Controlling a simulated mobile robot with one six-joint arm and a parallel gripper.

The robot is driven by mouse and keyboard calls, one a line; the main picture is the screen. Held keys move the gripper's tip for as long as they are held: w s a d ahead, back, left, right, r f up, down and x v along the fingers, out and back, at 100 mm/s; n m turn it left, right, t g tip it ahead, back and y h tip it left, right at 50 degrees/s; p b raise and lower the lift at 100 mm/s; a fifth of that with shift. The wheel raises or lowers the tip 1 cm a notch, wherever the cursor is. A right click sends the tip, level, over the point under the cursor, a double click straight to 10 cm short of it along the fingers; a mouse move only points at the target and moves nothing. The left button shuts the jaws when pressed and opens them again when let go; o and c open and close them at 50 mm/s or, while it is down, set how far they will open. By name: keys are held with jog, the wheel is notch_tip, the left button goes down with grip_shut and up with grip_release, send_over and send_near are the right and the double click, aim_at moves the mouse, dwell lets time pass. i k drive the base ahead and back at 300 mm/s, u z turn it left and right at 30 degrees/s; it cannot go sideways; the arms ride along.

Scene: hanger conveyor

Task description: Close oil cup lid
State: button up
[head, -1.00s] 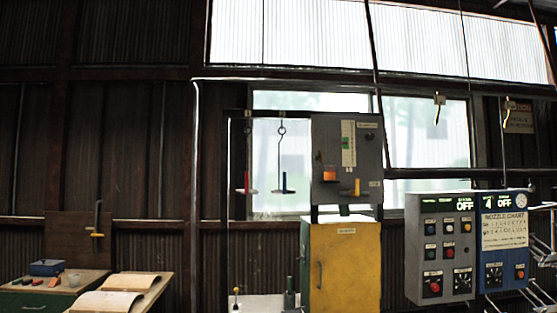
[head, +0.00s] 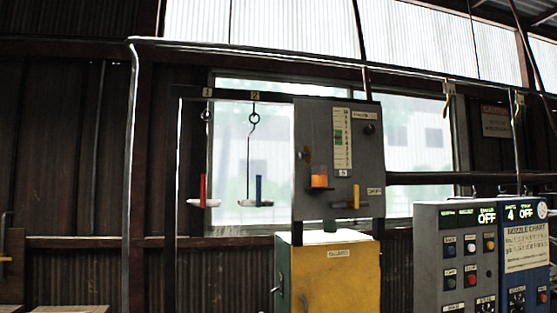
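No part clearly marked as the oil cup or its lid shows in the head view. An amber-orange cup-like part (head: 319,177) sits on a small dark ledge on the front of the grey panel (head: 310,130); I cannot tell whether it is the oil cup, or whether it has a lid. A yellow handle-like part (head: 356,197) is to its right on the same panel. My gripper is not in view.
A yellow cabinet (head: 340,280) stands below the panel. To its left, hooks carry trays with a red piece (head: 203,190) and a blue piece (head: 258,190). Grey (head: 463,225) and blue (head: 522,285) control boxes stand at right. Pipes and hooks hang overhead.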

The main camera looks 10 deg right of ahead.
aim_at(306, 155)
jog(key=u, duration=0.1)
jog(key=i, duration=0.65)
jog(key=u, duration=0.5)
jog(key=k, duration=0.9)
jog(key=u, duration=0.15)
jog(key=i, duration=0.65)
